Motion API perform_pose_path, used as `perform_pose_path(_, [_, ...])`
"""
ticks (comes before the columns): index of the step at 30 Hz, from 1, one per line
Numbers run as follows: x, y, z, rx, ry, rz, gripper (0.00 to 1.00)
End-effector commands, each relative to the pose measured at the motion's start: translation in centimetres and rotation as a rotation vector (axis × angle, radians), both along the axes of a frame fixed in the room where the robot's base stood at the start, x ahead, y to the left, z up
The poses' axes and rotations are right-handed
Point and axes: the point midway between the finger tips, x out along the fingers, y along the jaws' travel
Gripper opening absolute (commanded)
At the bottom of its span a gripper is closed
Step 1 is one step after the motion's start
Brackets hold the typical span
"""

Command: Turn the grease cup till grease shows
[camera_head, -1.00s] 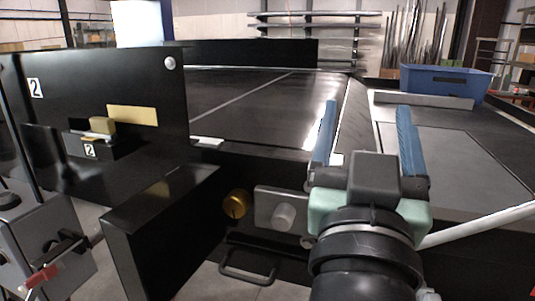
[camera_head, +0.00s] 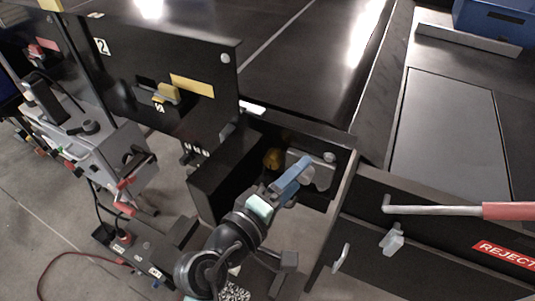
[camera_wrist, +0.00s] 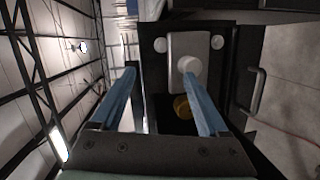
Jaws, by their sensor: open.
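The brass-coloured round cup (camera_head: 272,158), which looks like the grease cup, sits in the dark recess at the conveyor's end. Beside it is a metal plate (camera_head: 322,176) with a pale round knob. My gripper (camera_head: 298,172) has blue fingers and is in front of this recess, overlapping the plate in the head view. In the wrist view, my gripper (camera_wrist: 159,72) is open with nothing between its fingers. There the brass cup (camera_wrist: 181,106) shows just left of the right finger, partly hidden by it, and the pale knob (camera_wrist: 189,65) is just beyond that fingertip. No grease can be made out.
A black side panel (camera_head: 222,180) bounds the recess on the left. A red-handled lever (camera_head: 455,210) sticks out at the right, above a REJECT label. A bar handle (camera_wrist: 257,92) is right of the recess in the wrist view. A grey unit (camera_head: 95,150) stands at left.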

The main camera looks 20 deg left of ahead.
Motion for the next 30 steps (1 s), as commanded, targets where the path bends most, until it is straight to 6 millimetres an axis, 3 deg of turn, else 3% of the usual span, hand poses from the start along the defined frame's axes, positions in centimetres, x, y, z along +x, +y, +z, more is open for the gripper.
perform_pose_path(1, [-1.6, 1.6, -1.7, -0.161, 0.018, 0.051, 0.78])
perform_pose_path(6, [-5.9, 5.5, -4.5, -0.602, -0.003, 0.188, 0.78])
perform_pose_path(10, [-8.0, 7.2, -5.4, -0.787, -0.032, 0.251, 0.78])
perform_pose_path(13, [-8.4, 7.7, -5.6, -0.843, -0.043, 0.267, 0.78])
perform_pose_path(19, [-6.1, 7.6, -5.2, -0.85, -0.046, 0.264, 0.78])
perform_pose_path(30, [1.5, 7.3, -5.3, -0.845, -0.045, 0.264, 0.78])
